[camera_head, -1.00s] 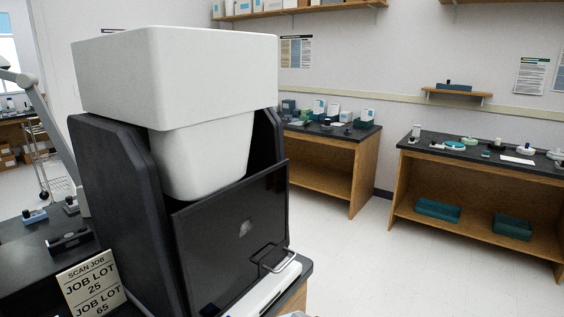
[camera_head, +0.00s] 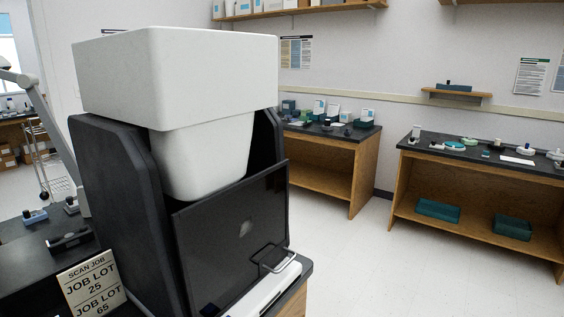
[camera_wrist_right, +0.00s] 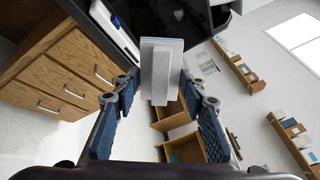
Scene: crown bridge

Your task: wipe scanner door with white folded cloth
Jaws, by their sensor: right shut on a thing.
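The scanner door (camera_head: 232,255) is a dark glossy panel on the front of the scanner in the head view. It has a metal handle (camera_head: 277,261) at its lower right and a pale grey smudge (camera_head: 244,228) near its middle. In the right wrist view my right gripper (camera_wrist_right: 162,98) is shut on a pale folded cloth (camera_wrist_right: 160,70) with a bluish far edge. The cloth sticks out ahead of the fingers, toward a dark surface; I cannot tell whether they touch. My left gripper is in neither view.
The scanner has a big white upper housing (camera_head: 180,75) between black side panels. A job sign (camera_head: 91,285) stands at its left. A wooden drawer cabinet (camera_wrist_right: 60,75) is at left in the wrist view. Benches (camera_head: 480,185) stand beyond open floor (camera_head: 370,260).

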